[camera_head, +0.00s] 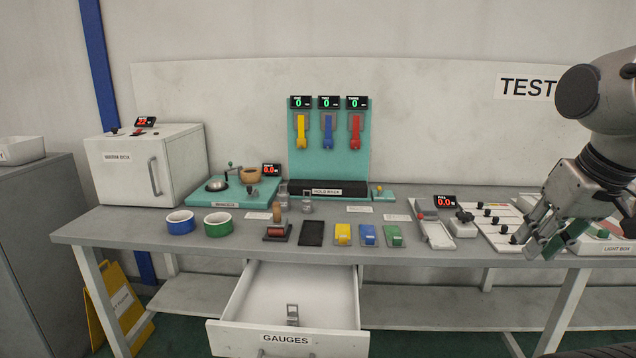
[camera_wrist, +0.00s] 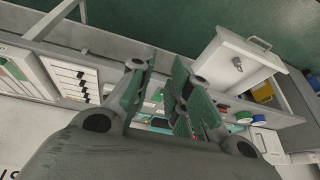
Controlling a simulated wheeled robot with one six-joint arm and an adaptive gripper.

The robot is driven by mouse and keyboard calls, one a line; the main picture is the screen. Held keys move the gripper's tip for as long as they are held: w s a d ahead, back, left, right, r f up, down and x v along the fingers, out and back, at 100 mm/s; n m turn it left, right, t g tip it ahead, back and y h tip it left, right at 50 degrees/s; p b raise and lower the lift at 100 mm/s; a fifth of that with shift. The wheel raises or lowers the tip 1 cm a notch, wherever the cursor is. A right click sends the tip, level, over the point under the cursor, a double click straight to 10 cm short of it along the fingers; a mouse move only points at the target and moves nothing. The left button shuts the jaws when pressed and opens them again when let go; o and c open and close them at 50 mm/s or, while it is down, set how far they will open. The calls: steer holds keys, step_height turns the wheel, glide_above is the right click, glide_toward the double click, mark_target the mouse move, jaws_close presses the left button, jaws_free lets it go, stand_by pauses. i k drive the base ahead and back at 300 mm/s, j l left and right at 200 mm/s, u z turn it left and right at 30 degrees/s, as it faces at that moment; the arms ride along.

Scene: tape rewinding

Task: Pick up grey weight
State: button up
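Small grey metal pieces that look like weights stand on the bench in the head view: one (camera_head: 307,204) before the black rack and another (camera_head: 283,191) to its left. A further small grey piece with a loop-like top (camera_head: 292,315) stands in the open drawer (camera_head: 266,295) labelled GAUGES; it also shows in the wrist view (camera_wrist: 238,64). I cannot tell which is the grey weight meant. My gripper (camera_head: 548,246) is at the bench's right end, far from all of them. Its fingers (camera_wrist: 160,78) are apart with nothing between them.
A switch panel (camera_head: 492,225) and light box lie near my gripper. The drawer juts out in front.

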mark_target(292, 316)
steer(key=i+l+u, duration=0.1)
steer(key=u, duration=0.25)
steer(key=i+l+u, duration=0.15)
steer(key=u, duration=0.2)
steer(key=i+l+u, duration=0.1)
steer(key=u, duration=0.25)
